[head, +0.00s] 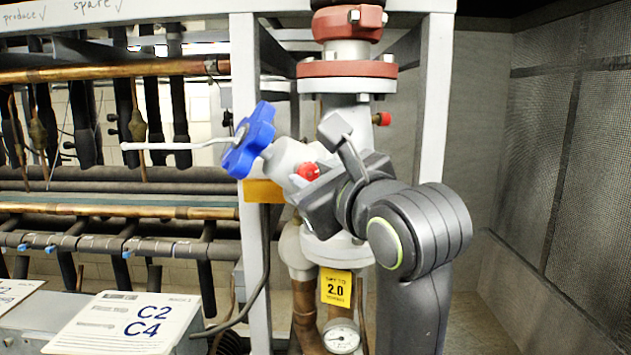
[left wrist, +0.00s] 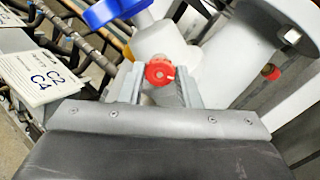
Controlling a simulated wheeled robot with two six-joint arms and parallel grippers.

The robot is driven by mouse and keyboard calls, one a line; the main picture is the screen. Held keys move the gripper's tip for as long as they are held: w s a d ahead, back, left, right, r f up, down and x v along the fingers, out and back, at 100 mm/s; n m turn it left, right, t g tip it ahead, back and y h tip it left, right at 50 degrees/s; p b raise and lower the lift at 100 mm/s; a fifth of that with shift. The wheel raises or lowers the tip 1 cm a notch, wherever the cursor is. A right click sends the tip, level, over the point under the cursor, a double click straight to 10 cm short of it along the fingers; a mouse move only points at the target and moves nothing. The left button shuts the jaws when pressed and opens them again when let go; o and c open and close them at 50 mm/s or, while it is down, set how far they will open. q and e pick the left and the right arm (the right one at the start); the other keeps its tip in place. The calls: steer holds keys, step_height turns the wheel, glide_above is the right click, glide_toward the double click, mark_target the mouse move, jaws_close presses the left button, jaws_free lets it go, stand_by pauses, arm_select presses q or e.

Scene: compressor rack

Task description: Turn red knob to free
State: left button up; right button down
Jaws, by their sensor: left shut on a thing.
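The red knob (head: 308,171) is on the side of the white valve body (head: 286,158), just right of and below the blue handwheel (head: 250,140). My left gripper (head: 312,183) is at this knob and shut on it. In the left wrist view, the round face of the red knob (left wrist: 160,73) shows between the two grey fingers of the left gripper (left wrist: 160,86), with a pale mark on it. The knob's stem and the finger contact are partly hidden. My right gripper is in neither view.
Another small red cap (head: 383,118) is on the pipe behind. A white upright (head: 250,60) stands at left, another (head: 434,90) at right. A yellow tag (head: 336,287) and a gauge (head: 342,336) are below. A C2/C4 sign (head: 130,322) is at lower left.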

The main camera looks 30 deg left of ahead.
arm_select(q)
steer(key=n+b, duration=0.2)
steer(key=n, duration=0.4)
steer(key=shift+f+n, duration=0.15)
steer(key=shift+n, duration=0.15)
steer(key=n+b, duration=0.1)
steer(key=n, duration=0.3)
steer(key=shift+b, duration=0.3)
steer(key=shift+n+b, duration=0.35)
steer(key=shift+n, duration=1.15)
steer(key=o, duration=1)
steer(key=shift+c, duration=0.2)
